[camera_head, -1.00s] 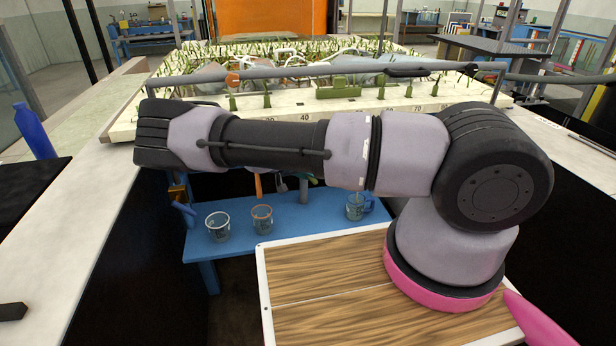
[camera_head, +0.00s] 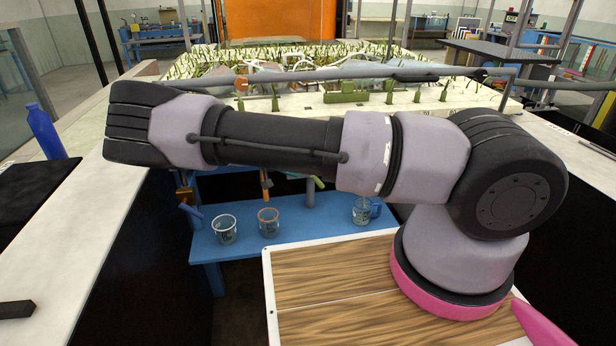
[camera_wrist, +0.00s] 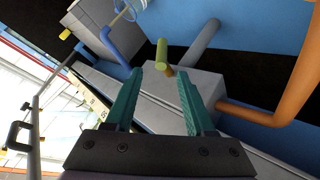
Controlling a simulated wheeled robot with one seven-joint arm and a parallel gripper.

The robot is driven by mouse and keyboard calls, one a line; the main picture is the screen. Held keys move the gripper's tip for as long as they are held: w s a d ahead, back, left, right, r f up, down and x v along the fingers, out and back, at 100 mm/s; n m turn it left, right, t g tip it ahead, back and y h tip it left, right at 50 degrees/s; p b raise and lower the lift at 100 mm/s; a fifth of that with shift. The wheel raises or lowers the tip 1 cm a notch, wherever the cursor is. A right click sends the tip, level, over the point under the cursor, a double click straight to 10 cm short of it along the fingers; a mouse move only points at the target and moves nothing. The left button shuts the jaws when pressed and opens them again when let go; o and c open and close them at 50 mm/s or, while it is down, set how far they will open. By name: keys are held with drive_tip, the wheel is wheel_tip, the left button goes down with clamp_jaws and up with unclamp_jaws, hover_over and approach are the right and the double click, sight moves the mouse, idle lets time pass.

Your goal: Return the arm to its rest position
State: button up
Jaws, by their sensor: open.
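My arm (camera_head: 270,145) stretches across the head view, from its pink-ringed base at the right to a black joint at the left. In the wrist view my gripper (camera_wrist: 160,75) shows two teal fingers standing apart, with nothing held between them. A yellow-green rod end (camera_wrist: 162,52) and a grey block (camera_wrist: 180,90) lie beyond the fingertips; I cannot tell the distance. The gripper is not visible in the head view, where my arm hides part of the scene.
A blue bench (camera_head: 290,233) holds a clear cup (camera_head: 224,230), an orange-rimmed cup (camera_head: 268,222) and a blue-handled mug (camera_head: 362,211). The planted flume model (camera_head: 300,98) lies behind my arm. A blue bottle (camera_head: 45,130) stands left. An orange pipe (camera_wrist: 285,105) crosses the wrist view's right.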

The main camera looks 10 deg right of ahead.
drive_tip(key=shift+s+a+r, duration=0.25)
drive_tip(key=shift+a+r, duration=0.25)
drive_tip(key=s+d+r+g+y, duration=0.1)
drive_tip(key=s+d+r+y, duration=0.25)
drive_tip(key=r, duration=0.65)
drive_tip(key=s+d+r+m+g+y, duration=0.15)
drive_tip(key=s+r+y, duration=0.25)
drive_tip(key=r, duration=0.6)
drive_tip(key=s+d+r+y, duration=0.3)
drive_tip(key=s+r+y, duration=0.1)
drive_tip(key=r, duration=0.6)
drive_tip(key=s+d+r+n+t, duration=0.1)
drive_tip(key=s+d+r+t, duration=0.1)
drive_tip(key=s+r, duration=0.5)
drive_tip(key=s+d+r+n+t, duration=0.2)
drive_tip(key=s+r+t, duration=0.1)
drive_tip(key=s+r, duration=0.4)
drive_tip(key=shift+s+d+r, duration=0.2)
drive_tip(key=shift+s+d, duration=0.15)
drive_tip(key=shift+s, duration=0.55)
